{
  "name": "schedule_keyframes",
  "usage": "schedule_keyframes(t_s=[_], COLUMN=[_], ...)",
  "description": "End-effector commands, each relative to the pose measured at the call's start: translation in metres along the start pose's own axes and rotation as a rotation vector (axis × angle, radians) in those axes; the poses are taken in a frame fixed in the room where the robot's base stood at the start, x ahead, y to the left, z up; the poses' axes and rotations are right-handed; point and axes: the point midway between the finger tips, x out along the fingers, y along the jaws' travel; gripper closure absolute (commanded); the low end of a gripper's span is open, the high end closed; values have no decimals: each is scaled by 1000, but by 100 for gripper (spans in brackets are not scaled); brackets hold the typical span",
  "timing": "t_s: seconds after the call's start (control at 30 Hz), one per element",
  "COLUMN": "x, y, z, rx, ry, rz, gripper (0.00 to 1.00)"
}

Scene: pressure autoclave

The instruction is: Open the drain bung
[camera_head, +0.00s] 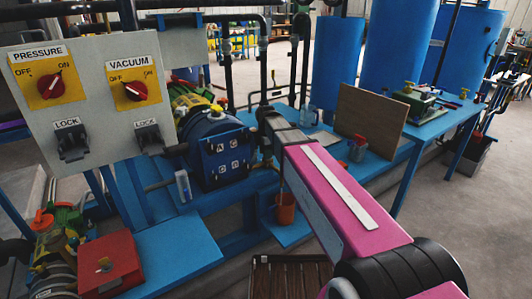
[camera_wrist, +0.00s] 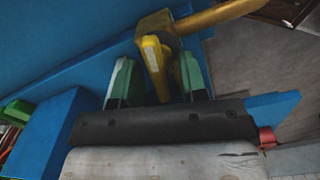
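In the wrist view a yellow lever handle (camera_wrist: 153,62) sits on a brass valve body with a brass pipe (camera_wrist: 215,17) running off to the upper right. I take this valve to be the drain bung. My gripper (camera_wrist: 156,66) has its two green-padded fingers apart, one on each side of the yellow handle. A gap shows between the handle and the left finger; the right finger is closer, and I cannot tell whether it touches. In the head view my arm hides the valve and the fingers.
In the head view a blue machine (camera_head: 215,150) stands left of my wrist. A control panel (camera_head: 95,95) with red knobs is at upper left. An orange bucket (camera_head: 285,208) stands on a low blue shelf below my arm. A brown board (camera_head: 371,122) stands on the blue bench at right.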

Motion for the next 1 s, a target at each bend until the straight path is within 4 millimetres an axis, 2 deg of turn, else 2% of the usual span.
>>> schedule_keyframes(t_s=[0.27,0.8,1.0], x=[-8,-90,-105], y=[0,0,0], z=[0,0,0], rx=[0,0,0], ry=[0,0,0], rz=[1,1,1], gripper=[61,61,61])
